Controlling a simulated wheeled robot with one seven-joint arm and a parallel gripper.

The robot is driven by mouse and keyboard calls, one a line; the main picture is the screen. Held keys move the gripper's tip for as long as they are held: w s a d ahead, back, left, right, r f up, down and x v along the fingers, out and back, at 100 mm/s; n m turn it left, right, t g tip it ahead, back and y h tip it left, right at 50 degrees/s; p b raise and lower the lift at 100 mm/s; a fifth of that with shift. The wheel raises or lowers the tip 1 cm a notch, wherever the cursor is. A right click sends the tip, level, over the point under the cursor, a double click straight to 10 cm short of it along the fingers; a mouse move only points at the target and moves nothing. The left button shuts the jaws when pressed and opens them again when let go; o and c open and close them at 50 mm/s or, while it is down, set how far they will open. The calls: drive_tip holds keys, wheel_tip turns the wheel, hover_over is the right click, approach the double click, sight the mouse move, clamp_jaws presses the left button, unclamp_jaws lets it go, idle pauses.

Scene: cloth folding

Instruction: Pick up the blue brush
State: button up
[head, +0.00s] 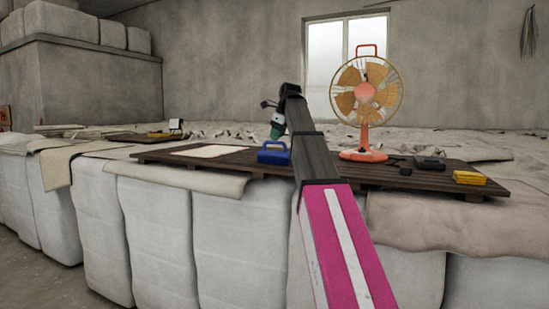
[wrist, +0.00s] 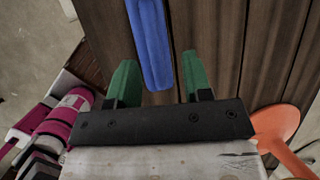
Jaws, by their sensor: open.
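The blue brush (head: 273,155) has a raised handle and rests on the dark wooden slatted board (head: 225,165). My gripper (head: 277,130) has green fingers and points down just above and behind the brush in the head view. In the wrist view, the brush (wrist: 148,35) appears as a long blue bar, with its near end between the two spread fingers of my gripper (wrist: 158,65). The gripper is open and holds nothing. I cannot tell the exact height gap between fingertips and brush.
An orange fan (head: 365,95) stands right of my arm; its orange base (wrist: 283,130) shows close by in the wrist view. A pale cloth (head: 209,150) lies flat left of the brush. A yellow block (head: 469,178) and a dark grey box (head: 430,162) lie at the right.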

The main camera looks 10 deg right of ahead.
sight(275, 143)
drive_tip(key=x, duration=0.4)
drive_tip(key=shift+s+f, duration=0.25)
clamp_jaws()
drive_tip(key=shift+r, duration=0.15)
wheel_tip(275, 143, up, 4)
drive_tip(key=shift+w+f, duration=0.1)
drive_tip(key=s+a+r, duration=0.5)
drive_tip(key=a+r, duration=0.2)
drive_tip(key=a, duration=0.3)
drive_tip(key=shift+a, duration=0.35)
drive_tip(key=shift+s, duration=0.1)
